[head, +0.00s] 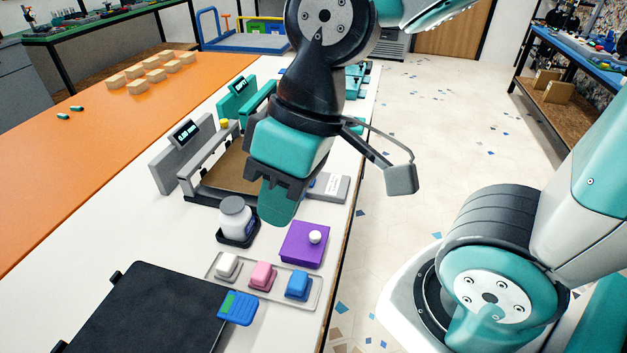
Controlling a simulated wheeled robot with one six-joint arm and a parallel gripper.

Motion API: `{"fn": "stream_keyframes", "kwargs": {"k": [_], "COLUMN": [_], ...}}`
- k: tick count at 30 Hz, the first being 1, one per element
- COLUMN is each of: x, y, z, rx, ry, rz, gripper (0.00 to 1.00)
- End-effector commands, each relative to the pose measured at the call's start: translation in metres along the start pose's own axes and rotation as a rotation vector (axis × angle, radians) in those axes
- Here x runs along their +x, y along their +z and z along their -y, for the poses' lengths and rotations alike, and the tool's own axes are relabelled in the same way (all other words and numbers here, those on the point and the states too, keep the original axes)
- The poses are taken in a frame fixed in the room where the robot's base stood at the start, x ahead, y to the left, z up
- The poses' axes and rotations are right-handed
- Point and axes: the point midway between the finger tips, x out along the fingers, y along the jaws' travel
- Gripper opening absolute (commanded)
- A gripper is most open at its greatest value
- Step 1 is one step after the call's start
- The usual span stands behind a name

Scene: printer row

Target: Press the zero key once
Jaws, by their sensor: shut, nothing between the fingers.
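My gripper (277,203) is shut and empty, pointing down over the white bench, in front of a grey printer-like machine. This machine has a small lit display (186,132) on its upright panel and a brown plate (228,166). White, pink (262,275) and blue (298,285) key-like blocks sit in a shallow tray in front. No zero marking is readable on any of them. My gripper hides part of the machine's front.
A purple block with a white knob (315,237) and a white jar (236,217) in a black holder stand close to my gripper. A black plate (140,310) and a blue-green item (237,308) lie in front. A teal machine (236,98) stands behind.

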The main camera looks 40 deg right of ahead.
Motion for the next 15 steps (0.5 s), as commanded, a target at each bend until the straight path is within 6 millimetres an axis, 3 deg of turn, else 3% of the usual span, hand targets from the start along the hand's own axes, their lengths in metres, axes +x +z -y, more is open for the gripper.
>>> {"fn": "stream_keyframes", "kwargs": {"k": [5, 10, 15], "x": [0.014, 0.031, 0.045], "y": [-0.047, -0.093, -0.098], "z": [-0.052, -0.158, -0.270], "rx": [0.178, 0.446, 0.688], "ry": [-0.003, 0.024, 0.085], "rz": [-0.123, -0.340, -0.546], "gripper": [0.00, 0.00, 0.00]}}
